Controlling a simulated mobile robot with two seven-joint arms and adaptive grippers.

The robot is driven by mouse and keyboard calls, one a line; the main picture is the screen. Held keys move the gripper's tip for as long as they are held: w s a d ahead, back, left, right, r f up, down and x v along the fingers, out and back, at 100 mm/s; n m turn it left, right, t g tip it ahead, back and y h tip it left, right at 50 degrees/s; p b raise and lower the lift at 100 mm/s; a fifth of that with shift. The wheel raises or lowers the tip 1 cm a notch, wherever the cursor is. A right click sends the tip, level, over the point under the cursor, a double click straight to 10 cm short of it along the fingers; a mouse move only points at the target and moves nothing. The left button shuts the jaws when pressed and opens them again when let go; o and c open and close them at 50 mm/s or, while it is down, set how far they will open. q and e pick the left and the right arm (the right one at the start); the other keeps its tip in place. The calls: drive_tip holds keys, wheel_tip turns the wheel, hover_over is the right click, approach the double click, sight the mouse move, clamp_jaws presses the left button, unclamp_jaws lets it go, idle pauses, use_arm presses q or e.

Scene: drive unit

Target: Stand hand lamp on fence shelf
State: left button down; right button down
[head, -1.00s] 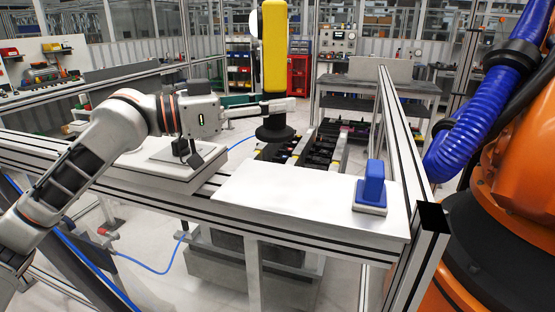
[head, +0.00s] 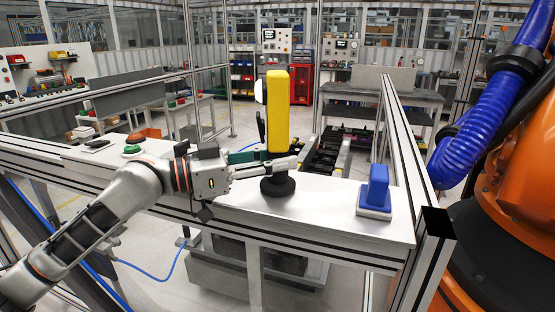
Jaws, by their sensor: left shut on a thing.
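The hand lamp (head: 277,105) is a tall yellow block with a round black base. It is upright at the middle of the head view. My left gripper (head: 283,163) reaches in from the left and is shut on the lamp low down, just above the black base. The fence shelf (head: 315,208) is a white board along the fence rail. The lamp's base (head: 278,186) appears over the shelf's surface; I cannot tell whether it touches it. My right gripper is not in view.
A blue block on a white base (head: 375,188) stands at the shelf's right end. The fence post (head: 430,250) and an orange robot arm (head: 515,190) are close on the right. A green button (head: 134,149) and a dark flat item (head: 97,144) lie on the left. The shelf between lamp and blue block is clear.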

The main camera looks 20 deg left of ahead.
use_arm(q)
drive_tip(key=c, duration=1.6)
unclamp_jaws()
drive_tip(key=shift+f, duration=0.1)
